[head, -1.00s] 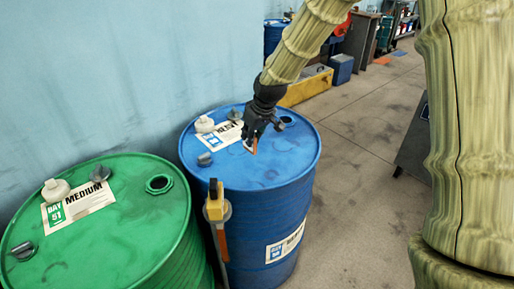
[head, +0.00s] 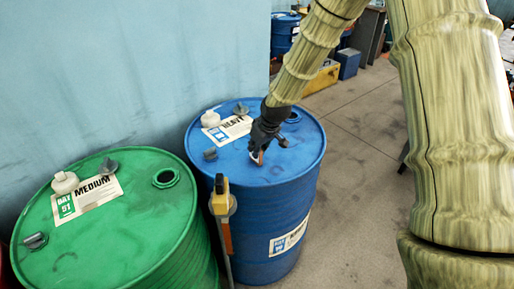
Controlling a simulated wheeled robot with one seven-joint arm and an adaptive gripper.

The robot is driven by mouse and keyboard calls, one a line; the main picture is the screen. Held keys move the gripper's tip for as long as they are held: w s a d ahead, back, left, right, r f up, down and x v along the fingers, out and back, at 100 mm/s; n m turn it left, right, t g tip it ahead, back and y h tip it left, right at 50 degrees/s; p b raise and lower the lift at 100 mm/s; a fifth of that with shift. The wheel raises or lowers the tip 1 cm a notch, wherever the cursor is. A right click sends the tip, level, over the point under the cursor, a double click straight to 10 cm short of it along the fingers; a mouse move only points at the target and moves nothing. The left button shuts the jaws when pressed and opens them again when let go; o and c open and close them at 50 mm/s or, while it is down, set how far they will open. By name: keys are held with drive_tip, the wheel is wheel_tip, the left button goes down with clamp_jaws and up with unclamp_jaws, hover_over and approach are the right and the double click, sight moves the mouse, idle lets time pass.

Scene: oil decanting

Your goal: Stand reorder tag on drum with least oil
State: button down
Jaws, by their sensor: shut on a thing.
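My gripper (head: 259,151) is over the top of the blue drum (head: 292,190), whose lid label reads HEAVY. I cannot tell whether the piece touches the lid. The green drum (head: 130,225), labelled MEDIUM, BAY 51, stands to the left, with no gripper near it. Oil levels inside the drums do not show.
A yellow-handled tool (head: 221,203) stands upright in front of the drums. White and grey caps sit on both lids, and each lid has an open round hole. A wall (head: 120,70) is behind. Floor to the right (head: 350,140) is clear.

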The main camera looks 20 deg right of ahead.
drive_tip(key=shift+f, duration=0.1)
drive_tip(key=c, duration=1.5)
unclamp_jaws()
drive_tip(key=shift+o, duration=0.2)
drive_tip(key=b+v, duration=0.2)
drive_tip(key=v, duration=1)
drive_tip(key=shift+w, duration=0.1)
